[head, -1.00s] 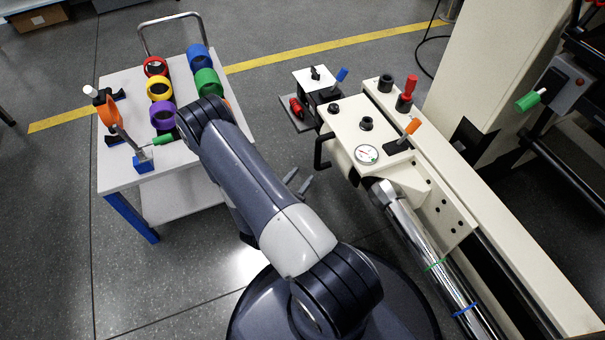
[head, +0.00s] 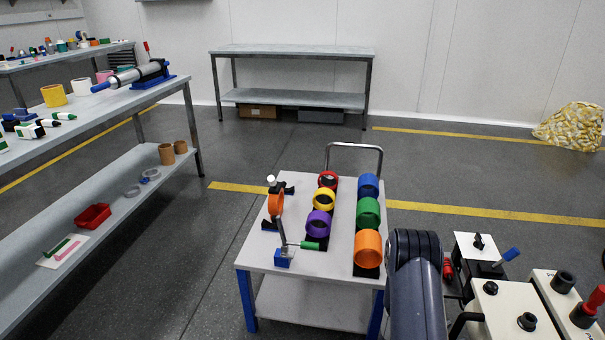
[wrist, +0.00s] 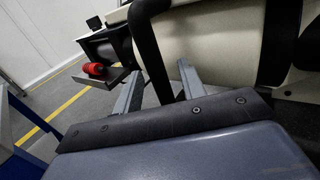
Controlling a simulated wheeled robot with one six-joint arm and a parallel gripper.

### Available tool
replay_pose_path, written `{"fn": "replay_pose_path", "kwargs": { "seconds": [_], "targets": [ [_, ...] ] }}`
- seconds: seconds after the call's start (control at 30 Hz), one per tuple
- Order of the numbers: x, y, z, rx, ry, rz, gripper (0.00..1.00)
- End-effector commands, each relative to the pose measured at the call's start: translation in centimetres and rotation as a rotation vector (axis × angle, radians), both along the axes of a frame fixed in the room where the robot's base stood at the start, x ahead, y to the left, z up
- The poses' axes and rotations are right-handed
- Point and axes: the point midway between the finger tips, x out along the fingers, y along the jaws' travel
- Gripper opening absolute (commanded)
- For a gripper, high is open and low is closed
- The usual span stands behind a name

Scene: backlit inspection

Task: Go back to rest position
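My gripper (wrist: 160,72) shows in the wrist view as two grey fingers standing apart, with nothing held between them. A black curved handle and the cream body of a machine (wrist: 206,42) show beyond the fingers. The gripper is hidden in the head view, where only a dark part of my arm (head: 417,285) shows at the lower right, between the white cart (head: 335,262) and the cream machine (head: 482,325).
The cart carries coloured rings, including an orange ring (head: 367,248), and a small stand. A long grey workbench (head: 165,105) stands left and an empty-topped table (head: 292,50) at the back. Open floor lies between them. A yellow patterned bag (head: 570,127) sits far right.

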Motion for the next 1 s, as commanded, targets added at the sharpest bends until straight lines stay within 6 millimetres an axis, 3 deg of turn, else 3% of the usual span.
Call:
{"fn": "replay_pose_path", "kwargs": {
  "seconds": [0.13, 0.33, 0.77, 1.0],
  "targets": [
    [0.6, -1.7, -0.1, -0.001, -0.003, -0.002, 0.39],
    [0.9, -2.6, 0.0, -0.002, -0.002, 0.000, 0.39],
    [0.9, -2.4, 0.0, 0.003, 0.005, 0.001, 0.39],
    [-0.7, -1.4, 0.0, 0.046, 0.065, -0.007, 0.39]
  ]
}}
